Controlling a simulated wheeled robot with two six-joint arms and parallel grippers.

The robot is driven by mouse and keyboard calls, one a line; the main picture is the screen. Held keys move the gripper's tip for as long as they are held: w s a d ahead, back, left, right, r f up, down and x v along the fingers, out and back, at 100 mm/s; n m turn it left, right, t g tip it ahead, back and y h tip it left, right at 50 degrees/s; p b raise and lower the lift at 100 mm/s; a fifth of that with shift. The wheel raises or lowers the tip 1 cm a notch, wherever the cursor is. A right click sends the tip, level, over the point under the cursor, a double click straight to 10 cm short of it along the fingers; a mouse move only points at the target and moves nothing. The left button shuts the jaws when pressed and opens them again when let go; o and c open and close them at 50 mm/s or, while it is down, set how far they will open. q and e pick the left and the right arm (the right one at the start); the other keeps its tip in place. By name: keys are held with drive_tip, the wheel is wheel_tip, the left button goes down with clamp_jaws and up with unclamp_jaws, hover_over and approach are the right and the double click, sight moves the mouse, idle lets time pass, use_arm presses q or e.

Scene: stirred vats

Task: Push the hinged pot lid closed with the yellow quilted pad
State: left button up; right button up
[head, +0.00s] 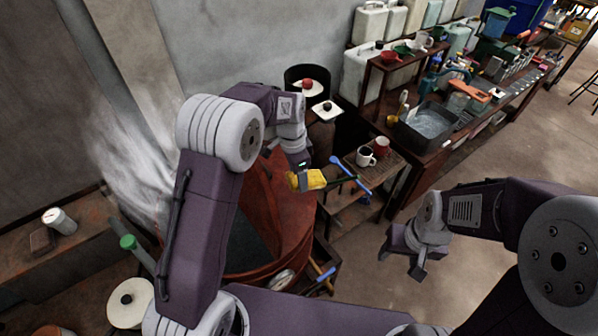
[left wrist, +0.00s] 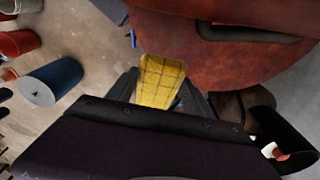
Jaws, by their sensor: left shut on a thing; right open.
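My left gripper (head: 303,172) is shut on the yellow quilted pad (head: 312,179). The pad also shows between the fingers in the left wrist view (left wrist: 160,82). The large reddish-brown pot (head: 296,222) stands below and to the left of the pad. My left arm hides much of it, and a dark area shows on its top. In the left wrist view its rusty surface (left wrist: 200,60) lies just beyond the pad; I cannot tell whether they touch. I cannot make out the lid's edge or angle. My right gripper (head: 402,262) is open and empty over the floor.
A small wooden stand with a white mug (head: 366,156) and a red mug (head: 381,146) is right of the pad. A blue spoon-like tool (head: 352,174) lies near it. A sink bench (head: 428,125) stands behind. Steam rises at left.

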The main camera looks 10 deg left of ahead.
sight(294, 187)
use_arm(q)
drive_tip(key=s+b, duration=0.1)
drive_tip(key=s, duration=0.2)
drive_tip(key=shift+s+a, duration=0.1)
drive_tip(key=shift+a, duration=0.05)
drive_tip(key=shift+s+a+f+b, duration=0.1)
drive_tip(key=shift+s+f+b, duration=0.35)
drive_tip(key=shift+b, duration=0.1)
drive_tip(key=f+b, duration=0.1)
drive_tip(key=w+f+b, duration=0.1)
drive_tip(key=f, duration=0.1)
drive_tip(key=a+f+b, duration=0.1)
drive_tip(key=b, duration=0.1)
drive_tip(key=shift+w+f, duration=0.25)
drive_tip(key=shift+f, duration=0.1)
drive_tip(key=s+a+b, duration=0.2)
drive_tip(key=s, duration=0.1)
drive_tip(key=shift+s+a+f, duration=0.2)
drive_tip(key=shift+a+f, duration=0.1)
drive_tip(key=shift+f, duration=0.1)
use_arm(e)
wheel_tip(294, 187, down, 8)
drive_tip(key=s, duration=0.1)
drive_tip(key=shift+s, duration=0.4)
use_arm(q)
drive_tip(key=shift+s, duration=0.15)
use_arm(e)
drive_tip(key=shift+s, duration=0.15)
